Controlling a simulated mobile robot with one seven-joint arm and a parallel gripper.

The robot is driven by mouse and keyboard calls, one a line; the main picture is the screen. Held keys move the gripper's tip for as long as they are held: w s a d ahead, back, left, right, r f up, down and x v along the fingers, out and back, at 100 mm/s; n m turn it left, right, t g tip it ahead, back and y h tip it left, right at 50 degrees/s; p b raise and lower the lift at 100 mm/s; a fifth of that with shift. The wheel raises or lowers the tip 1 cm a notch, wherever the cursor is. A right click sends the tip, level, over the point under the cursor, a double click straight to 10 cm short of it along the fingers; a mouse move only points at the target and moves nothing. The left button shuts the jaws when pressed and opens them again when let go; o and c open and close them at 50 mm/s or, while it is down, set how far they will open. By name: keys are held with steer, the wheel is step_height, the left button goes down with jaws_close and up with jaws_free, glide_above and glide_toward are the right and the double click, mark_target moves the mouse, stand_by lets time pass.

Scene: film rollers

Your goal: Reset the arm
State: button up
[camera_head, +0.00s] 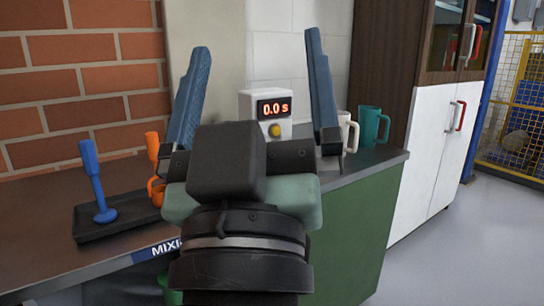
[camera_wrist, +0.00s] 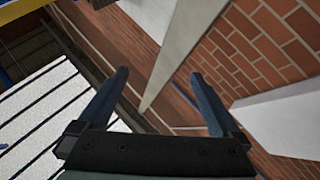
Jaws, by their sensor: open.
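My gripper (camera_head: 258,92) is raised in front of the counter in the head view, its two blue fingers spread wide and pointing up. Nothing is between the fingers. The wrist view also shows my gripper (camera_wrist: 157,92) open and empty, with the brick wall (camera_wrist: 240,45) beyond it. My wrist and gripper body hide the middle of the counter in the head view.
A black tray (camera_head: 120,225) with orange and blue tools stands left on the dark counter. A tall cabinet (camera_head: 425,150) stands right; floor (camera_head: 470,240) there is clear.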

steer(key=s+d+r+m+t, duration=0.2)
steer(key=s+r, duration=0.2)
steer(key=r, duration=0.1)
step_height(320, 180, up, 37)
steer(key=p, duration=3.7)
steer(key=shift+w+a+p, duration=0.3)
steer(key=shift+a+p, duration=0.05)
steer(key=shift+p, duration=0.05)
steer(key=shift+f, duration=0.1)
